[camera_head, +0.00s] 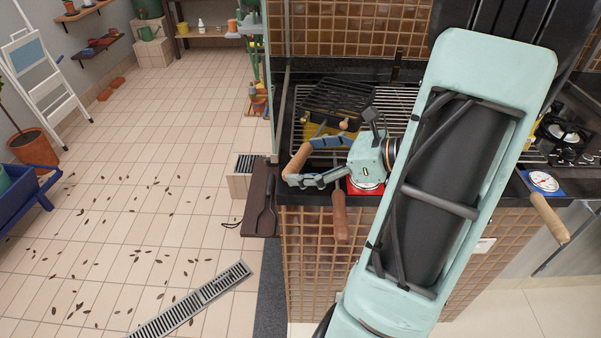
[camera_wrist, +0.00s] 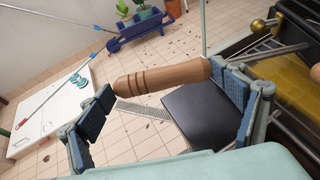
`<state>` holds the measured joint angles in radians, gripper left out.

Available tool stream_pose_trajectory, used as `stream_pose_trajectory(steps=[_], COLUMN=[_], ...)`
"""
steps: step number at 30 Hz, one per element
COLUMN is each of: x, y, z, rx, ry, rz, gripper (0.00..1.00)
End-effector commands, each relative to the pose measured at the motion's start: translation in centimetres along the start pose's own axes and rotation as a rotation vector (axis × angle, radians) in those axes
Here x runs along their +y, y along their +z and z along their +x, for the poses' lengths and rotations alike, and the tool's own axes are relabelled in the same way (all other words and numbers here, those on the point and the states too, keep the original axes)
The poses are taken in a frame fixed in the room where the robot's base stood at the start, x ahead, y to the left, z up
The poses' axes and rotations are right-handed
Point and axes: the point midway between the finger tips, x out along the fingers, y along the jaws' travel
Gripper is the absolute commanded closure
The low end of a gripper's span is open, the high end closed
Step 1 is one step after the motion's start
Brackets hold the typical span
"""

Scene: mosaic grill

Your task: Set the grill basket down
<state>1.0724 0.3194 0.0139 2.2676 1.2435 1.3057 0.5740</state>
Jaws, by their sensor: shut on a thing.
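The grill basket (camera_head: 337,98), a dark flat mesh frame, lies over the grill grate (camera_head: 395,103) at its left side in the head view. It appears to rest on the bars, but I cannot tell whether it fully touches them. My gripper (camera_head: 311,172) is at the counter's front edge, shut on a wooden handle (camera_head: 298,160). In the wrist view this handle (camera_wrist: 160,75) lies between the blue finger pads of my gripper (camera_wrist: 168,102). The join between handle and basket is hidden. My arm covers the right part of the grate.
A dark side board (camera_head: 259,200) holds a dark utensil. Another wooden handle (camera_head: 340,215) sticks out over the counter front. A round gauge (camera_head: 543,181) and a wooden handle (camera_head: 550,218) are at right. The tiled floor at left is open, with scattered leaves.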

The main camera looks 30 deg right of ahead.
Motion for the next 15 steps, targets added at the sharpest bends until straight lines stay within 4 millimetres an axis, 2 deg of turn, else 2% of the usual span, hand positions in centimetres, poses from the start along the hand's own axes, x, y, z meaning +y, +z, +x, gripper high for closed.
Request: stream_pose_trajectory(steps=[3, 10, 15], x=[-0.4, -0.7, -0.8], y=[-0.7, -1.5, -3.8], z=[1.3, 2.7, 3.7], rx=[-0.002, -0.001, -0.002], ry=[0.001, 0.002, 0.0], rz=[-0.004, -0.004, 0.0], gripper=[0.51, 0.51, 0.51])
